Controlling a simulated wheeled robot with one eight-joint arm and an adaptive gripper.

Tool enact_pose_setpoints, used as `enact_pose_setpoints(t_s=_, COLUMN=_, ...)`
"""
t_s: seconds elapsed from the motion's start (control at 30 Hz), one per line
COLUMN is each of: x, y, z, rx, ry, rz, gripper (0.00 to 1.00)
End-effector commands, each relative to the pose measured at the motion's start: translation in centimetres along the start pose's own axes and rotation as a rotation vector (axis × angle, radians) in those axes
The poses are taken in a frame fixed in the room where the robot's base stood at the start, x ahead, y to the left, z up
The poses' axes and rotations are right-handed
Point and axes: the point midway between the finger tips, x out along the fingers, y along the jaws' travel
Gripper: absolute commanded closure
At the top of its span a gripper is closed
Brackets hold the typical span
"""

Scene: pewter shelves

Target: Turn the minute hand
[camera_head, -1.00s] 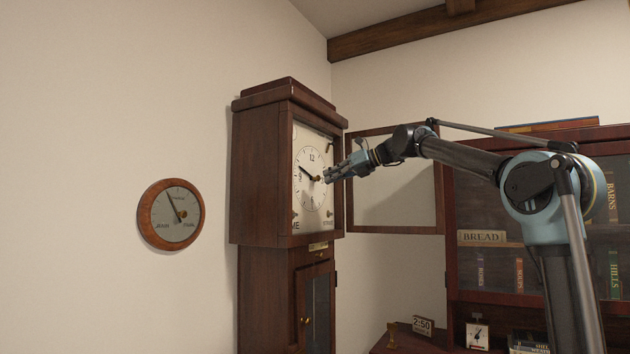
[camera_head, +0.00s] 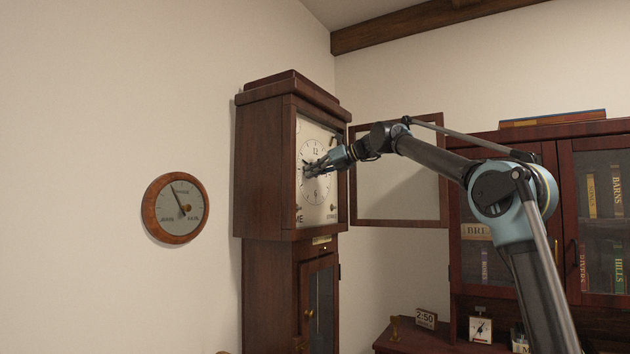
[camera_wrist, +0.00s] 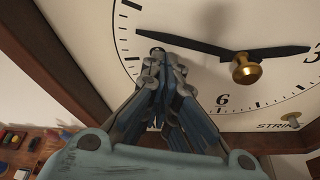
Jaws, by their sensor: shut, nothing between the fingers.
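The tall wooden clock (camera_head: 265,165) stands in the corner with its white dial (camera_head: 318,150) uncovered. In the wrist view, a long black hand, the minute hand (camera_wrist: 195,45), points left and a little up from the brass centre knob (camera_wrist: 246,69). A shorter black hour hand (camera_wrist: 285,51) points right, near the 3. My gripper (camera_head: 310,171) is at the left part of the dial, its fingers together and empty. In the wrist view its fingertips (camera_wrist: 158,55) are just below the minute hand's outer end. I cannot tell whether they touch it.
The open glazed clock door (camera_head: 400,222) stands out to the right, behind my arm. A round wall gauge (camera_head: 165,230) hangs at the left. A small sign reading 2:50 (camera_head: 426,318) stands on a cabinet, below the bookcase (camera_head: 590,160).

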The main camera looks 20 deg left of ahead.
Motion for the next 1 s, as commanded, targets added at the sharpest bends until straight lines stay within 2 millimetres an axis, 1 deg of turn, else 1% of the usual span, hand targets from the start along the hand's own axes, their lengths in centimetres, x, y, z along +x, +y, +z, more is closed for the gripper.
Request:
enact_pose_setpoints(t_s=0.17, x=-0.2, y=0.0, z=0.5, rx=0.000, ry=0.000, rz=0.000, gripper=1.00)
enact_pose_setpoints(t_s=0.5, x=-0.3, y=0.0, z=0.6, rx=0.003, ry=0.000, rz=0.001, gripper=1.00)
enact_pose_setpoints(t_s=0.8, x=-0.8, y=0.1, z=2.2, rx=0.115, ry=0.000, rz=0.040, gripper=1.00)
enact_pose_setpoints(t_s=1.0, x=-0.8, y=0.2, z=2.3, rx=0.126, ry=0.000, rz=0.044, gripper=1.00)
